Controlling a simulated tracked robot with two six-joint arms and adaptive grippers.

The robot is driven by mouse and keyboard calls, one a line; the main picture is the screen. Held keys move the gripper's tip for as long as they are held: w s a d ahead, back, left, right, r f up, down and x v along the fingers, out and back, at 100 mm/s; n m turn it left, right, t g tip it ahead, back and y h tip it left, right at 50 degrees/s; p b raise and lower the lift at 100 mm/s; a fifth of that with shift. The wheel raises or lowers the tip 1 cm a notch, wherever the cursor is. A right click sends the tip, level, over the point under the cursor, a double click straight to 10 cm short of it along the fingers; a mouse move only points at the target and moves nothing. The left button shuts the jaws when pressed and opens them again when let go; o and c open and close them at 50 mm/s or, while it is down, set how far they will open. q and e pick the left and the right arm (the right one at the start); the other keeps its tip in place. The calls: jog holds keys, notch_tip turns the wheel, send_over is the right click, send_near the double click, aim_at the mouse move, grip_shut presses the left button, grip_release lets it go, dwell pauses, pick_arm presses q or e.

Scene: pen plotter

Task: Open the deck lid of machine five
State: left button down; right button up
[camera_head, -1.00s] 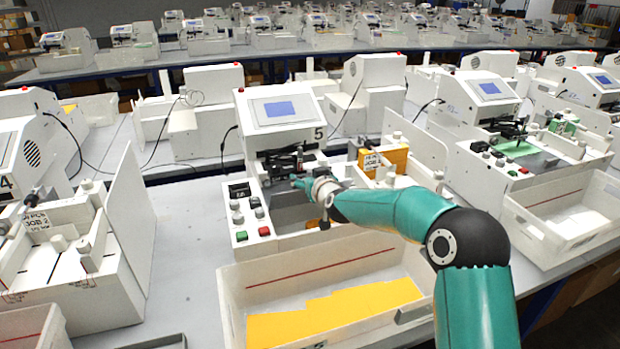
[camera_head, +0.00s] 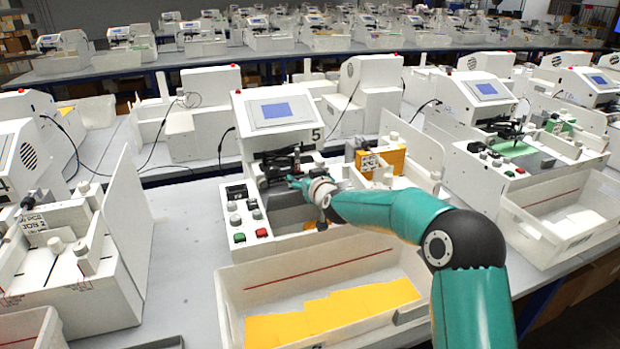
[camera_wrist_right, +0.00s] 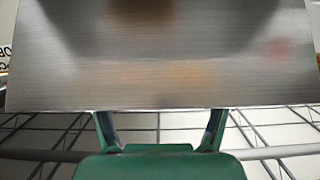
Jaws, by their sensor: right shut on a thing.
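Machine five (camera_head: 279,111) is the white machine with a blue screen and the number 5, in the middle of the head view. My right gripper (camera_head: 297,184) is over its deck, just below the dark pen carriage (camera_head: 277,165). In the right wrist view, a brushed metal plate, apparently the deck lid (camera_wrist_right: 160,60), fills the upper part. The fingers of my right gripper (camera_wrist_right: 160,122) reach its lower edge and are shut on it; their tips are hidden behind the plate. In the head view my arm and hand hide much of the deck, and the lid's angle is unclear. My left gripper is out of view.
Buttons and knobs (camera_head: 241,214) line the deck's left side. An orange block (camera_head: 393,158) stands right of the gripper beside a white upright panel (camera_head: 412,146). A white bin (camera_head: 240,318) with yellow sheets sits in front. Neighbouring machines flank both sides.

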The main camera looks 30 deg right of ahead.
jog(key=shift+d, duration=0.1)
dwell(0.4)
jog(key=o, duration=1.4)
jog(key=shift+o, duration=1.4)
jog(key=shift+w+f, duration=0.2)
jog(key=shift+s, duration=0.1)
jog(key=v, duration=1.2)
